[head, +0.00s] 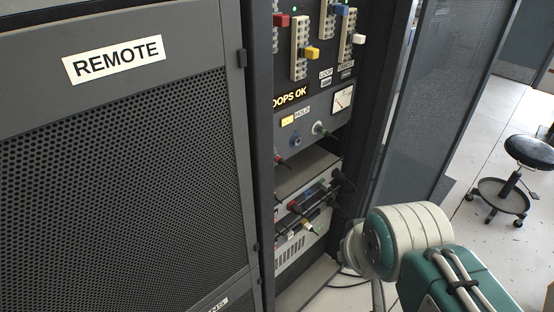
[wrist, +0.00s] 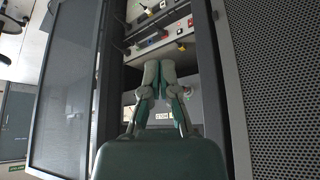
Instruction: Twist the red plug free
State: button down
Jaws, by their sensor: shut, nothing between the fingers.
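Several red parts show in the head view, and I cannot tell for sure which is the red plug. A small red-tipped plug (head: 281,160) sticks out at the left of the panel, below the HOLD label. A larger red block (head: 281,20) sits higher up, on a light terminal strip. A small red spot (wrist: 190,22) shows on the upper rack unit in the wrist view. My gripper (wrist: 158,63) is shut and empty in front of the rack, its fingertips below the row of connectors. In the head view my arm hides the gripper's fingers.
A tall perforated cabinet door (head: 130,170) marked REMOTE stands left of the open rack. A second mesh door (head: 425,100) stands on the right. Dark cables and connectors (head: 312,200) project from the lower units. A black stool (head: 530,152) stands on open floor at far right.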

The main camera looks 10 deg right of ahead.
jog(key=c, duration=1.3)
grip_release()
jog(key=shift+c, duration=0.2)
jog(key=o, duration=0.5)
jog(key=shift+w+d, duration=0.1)
jog(key=o, duration=0.4)
jog(key=shift+w+d, duration=0.35)
jog(key=shift+w, duration=0.35)
jog(key=w+d+t+h, duration=0.2)
jog(key=w+d, duration=0.1)
jog(key=w, duration=0.3)
jog(key=n+t+y, duration=0.5)
jog(key=n+y, duration=0.3)
jog(key=n, duration=0.2)
send_near(280, 160)
jog(key=x, duration=1)
jog(key=shift+w+a, duration=0.1)
jog(key=shift+w, duration=0.15)
